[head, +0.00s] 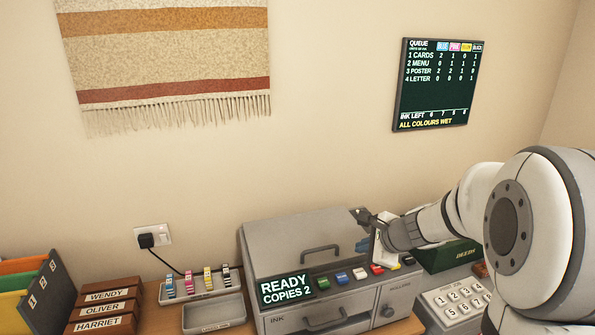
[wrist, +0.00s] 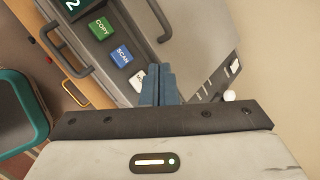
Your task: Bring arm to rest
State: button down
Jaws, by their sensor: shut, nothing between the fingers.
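My arm reaches in from the right in the head view. My gripper (head: 362,245) is over the right part of the grey copier (head: 290,236). In the wrist view its blue fingers (wrist: 157,72) are together with nothing between them. They point at the copier's button row, and their tips partly cover a white button (wrist: 138,80). I cannot tell whether they touch it. The copier's screen (head: 286,287) reads "READY COPIES 2". Green COPY (wrist: 101,28) and blue SCAN (wrist: 120,55) buttons show beside the fingers.
An ink tray (head: 207,292) with several cartridges, name-labelled wooden blocks (head: 104,309) and folders (head: 25,285) stand left. A keypad (head: 456,302) and green box (head: 447,256) stand right. A queue board (head: 435,85) hangs on the wall. A teal seat (wrist: 20,105) shows in the wrist view.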

jog(key=s+a+r+n+g, duration=0.1)
jog(key=s+a+n, duration=0.1)
jog(key=s+n, duration=0.35)
jog(key=s+a+r+n+g, duration=0.2)
jog(key=s+n, duration=0.2)
jog(key=s, duration=0.3)
jog(key=s+d+n+h, duration=0.2)
jog(key=s+n, duration=0.3)
jog(key=s, duration=0.1)
jog(key=s+d+n+g+h, duration=0.1)
jog(key=s+d+n+h, duration=0.1)
jog(key=s+n, duration=0.2)
jog(key=s, duration=0.3)
jog(key=shift+s+f+n+h, duration=0.2)
jog(key=shift+f+n+h, duration=0.15)
jog(key=shift+h, duration=0.05)
